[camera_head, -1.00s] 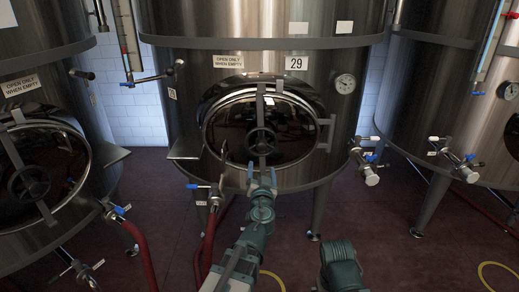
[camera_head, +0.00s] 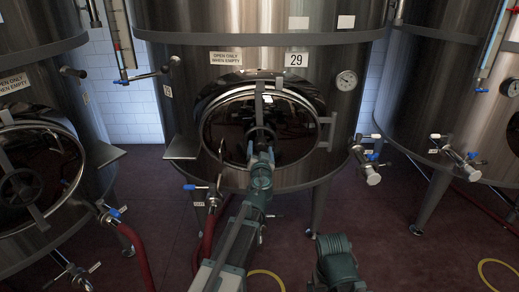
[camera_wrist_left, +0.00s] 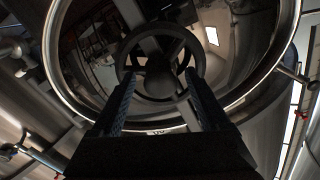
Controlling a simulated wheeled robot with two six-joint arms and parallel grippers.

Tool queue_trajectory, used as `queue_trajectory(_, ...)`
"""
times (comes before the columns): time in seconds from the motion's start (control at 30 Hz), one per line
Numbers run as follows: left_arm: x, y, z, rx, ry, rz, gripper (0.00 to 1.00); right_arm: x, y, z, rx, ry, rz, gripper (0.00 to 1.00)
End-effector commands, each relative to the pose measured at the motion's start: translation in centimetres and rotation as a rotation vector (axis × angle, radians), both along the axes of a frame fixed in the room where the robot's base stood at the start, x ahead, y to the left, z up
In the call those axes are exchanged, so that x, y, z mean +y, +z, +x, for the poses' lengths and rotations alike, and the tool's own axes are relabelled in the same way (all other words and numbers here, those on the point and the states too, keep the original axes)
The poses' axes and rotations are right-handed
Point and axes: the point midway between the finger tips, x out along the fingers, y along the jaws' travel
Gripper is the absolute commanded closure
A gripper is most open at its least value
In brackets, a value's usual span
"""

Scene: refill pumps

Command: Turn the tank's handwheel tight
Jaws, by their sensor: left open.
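The dark handwheel (camera_head: 261,130) sits at the middle of the round hatch on the tank (camera_head: 190,110) marked 29, on an upright bar (camera_head: 259,105). The hatch lies flat against the tank front. My left gripper (camera_head: 261,150) is in front of the wheel and hides much of it in the head view. In the left wrist view, the handwheel (camera_wrist_left: 160,82) is straight ahead, with its hub between the lines of my open left gripper's fingers (camera_wrist_left: 160,100). I cannot tell whether the fingertips touch the rim. My right gripper is out of view.
A side shelf (camera_head: 183,146) and a valve with a red hose (camera_head: 208,235) are left of the hatch. A hatch bracket (camera_head: 327,131) and a valve (camera_head: 368,163) are at the right.

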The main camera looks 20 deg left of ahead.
Motion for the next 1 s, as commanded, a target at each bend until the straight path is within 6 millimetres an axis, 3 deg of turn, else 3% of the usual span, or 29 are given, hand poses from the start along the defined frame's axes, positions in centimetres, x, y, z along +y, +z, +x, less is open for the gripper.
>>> queue_trajectory(0.2,0.02,0.0,-0.03,0.0,0.0,0.0,0.23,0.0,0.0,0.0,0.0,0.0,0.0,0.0)
queue_trajectory(0.63,0.0,0.0,-0.03,0.0,0.0,0.0,1.0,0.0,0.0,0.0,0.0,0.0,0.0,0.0)
queue_trajectory(1.0,-0.01,0.0,-0.04,0.0,0.0,0.0,1.0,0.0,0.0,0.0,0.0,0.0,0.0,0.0)
